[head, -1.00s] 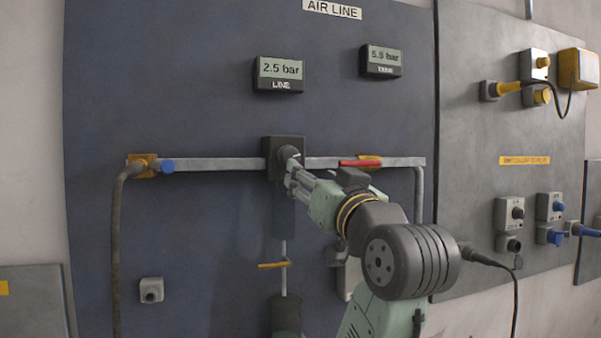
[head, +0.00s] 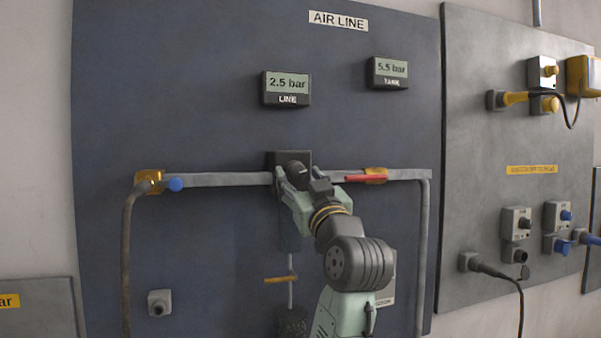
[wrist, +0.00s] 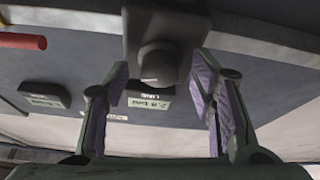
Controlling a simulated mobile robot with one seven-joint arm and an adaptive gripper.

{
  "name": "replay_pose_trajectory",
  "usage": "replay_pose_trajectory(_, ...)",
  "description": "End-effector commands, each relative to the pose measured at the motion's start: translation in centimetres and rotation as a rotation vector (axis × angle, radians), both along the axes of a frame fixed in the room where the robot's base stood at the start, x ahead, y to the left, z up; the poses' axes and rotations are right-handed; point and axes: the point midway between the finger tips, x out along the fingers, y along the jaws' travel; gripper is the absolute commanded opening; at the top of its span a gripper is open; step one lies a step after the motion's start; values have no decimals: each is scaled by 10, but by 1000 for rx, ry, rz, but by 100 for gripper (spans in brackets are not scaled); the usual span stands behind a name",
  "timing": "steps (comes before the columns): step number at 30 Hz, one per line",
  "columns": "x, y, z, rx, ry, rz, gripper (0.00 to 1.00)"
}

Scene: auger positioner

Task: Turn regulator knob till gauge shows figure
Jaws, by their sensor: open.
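The regulator knob (head: 299,169) is dark and round and sits on a dark square block (head: 277,157) in the pipe; it also shows in the wrist view (wrist: 158,66). The LINE gauge (head: 287,88) above it reads 2.5 bar. The TANK gauge (head: 389,72) reads 5.5 bar. My gripper (head: 290,181) is at the knob and partly covers it. In the wrist view my gripper (wrist: 162,78) is open, with one finger on each side of the knob and visible gaps between. I cannot tell how deep the knob lies between the fingertips.
A red lever (head: 364,179) on a yellow valve is right of the knob, close to my arm. A blue handle (head: 175,184) is on the pipe at left. An orange lever (head: 280,280) is below. A grey panel (head: 470,150) with plugs and cables stands at right.

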Motion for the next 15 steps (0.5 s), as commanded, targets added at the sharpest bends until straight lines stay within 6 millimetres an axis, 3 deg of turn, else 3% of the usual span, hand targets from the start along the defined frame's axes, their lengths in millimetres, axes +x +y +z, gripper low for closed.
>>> replay_pose_trajectory(8, 2, 1, 0, 0, 1, 0, 51)
replay_pose_trajectory(15, 2, 1, 0, 0, 0, 0, 36)
